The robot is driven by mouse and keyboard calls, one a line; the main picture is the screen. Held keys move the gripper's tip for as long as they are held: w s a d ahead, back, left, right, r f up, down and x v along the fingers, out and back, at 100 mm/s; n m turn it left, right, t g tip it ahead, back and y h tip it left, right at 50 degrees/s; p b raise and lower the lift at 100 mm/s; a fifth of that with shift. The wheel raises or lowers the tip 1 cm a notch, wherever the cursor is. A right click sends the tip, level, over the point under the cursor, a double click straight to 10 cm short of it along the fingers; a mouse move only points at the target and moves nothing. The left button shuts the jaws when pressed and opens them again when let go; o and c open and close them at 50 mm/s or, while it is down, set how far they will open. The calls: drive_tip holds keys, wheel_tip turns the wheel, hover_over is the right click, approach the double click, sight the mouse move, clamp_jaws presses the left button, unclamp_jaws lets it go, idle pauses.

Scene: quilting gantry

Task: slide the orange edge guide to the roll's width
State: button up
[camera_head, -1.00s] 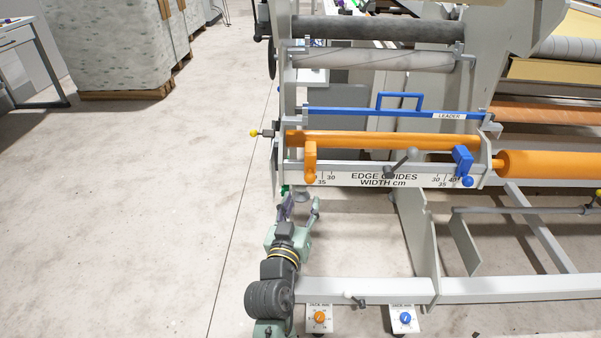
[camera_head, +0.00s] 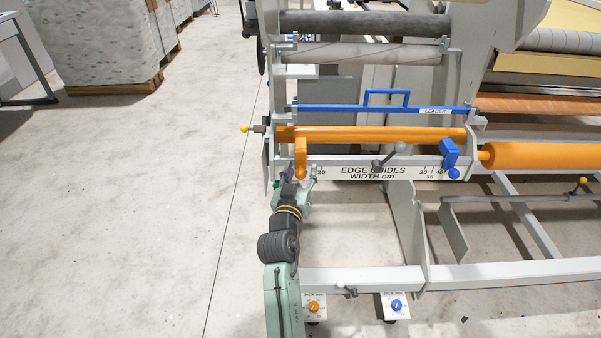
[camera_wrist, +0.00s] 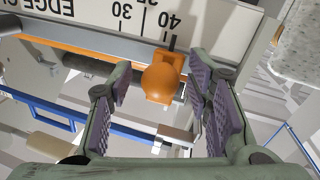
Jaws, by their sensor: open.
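The orange edge guide (camera_head: 300,158) hangs at the left end of the white width scale (camera_head: 375,172), below the orange roller (camera_head: 370,134). In the wrist view the guide's round orange knob (camera_wrist: 162,80) hangs near the 40 mark of the scale, which appears upside down. My gripper (camera_head: 299,176) is just below the guide in the head view and partly covers the left scale numbers. In the wrist view my gripper (camera_wrist: 155,88) is open, with the knob between and slightly beyond its purple-padded fingers. I cannot tell whether either finger touches it.
A blue edge guide (camera_head: 449,154) sits at the scale's right end. A grey-knobbed lever (camera_head: 390,155) stands mid-scale. A blue leader bar (camera_head: 380,109) runs above the roller. A lower white beam (camera_head: 480,271) crosses beneath.

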clamp_jaws()
idle(0.4)
